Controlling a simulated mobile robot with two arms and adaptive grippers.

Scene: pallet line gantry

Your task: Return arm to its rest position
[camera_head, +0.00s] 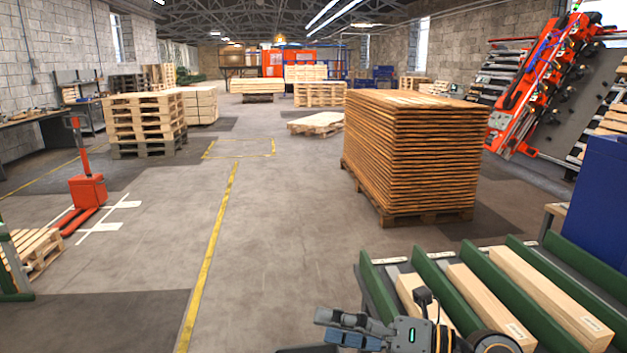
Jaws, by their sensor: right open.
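My right gripper (345,328) shows at the bottom of the head view, right of the middle. Its fingers point left and are apart, with nothing seen between them. Part of my right arm shows behind it at the bottom edge. The gripper is in front of a rack with green dividers (445,287) that holds light wooden beams (550,298). In the picture it overlaps the near end of the leftmost beam; I cannot tell whether they touch. My left gripper is not in view.
A tall stack of brown boards (415,150) stands on a pallet beyond the rack. A blue cabinet (598,200) is at the right. An orange pallet jack (88,190) and a pallet stack (143,125) are at the left. The floor with a yellow line (212,245) is clear in the middle.

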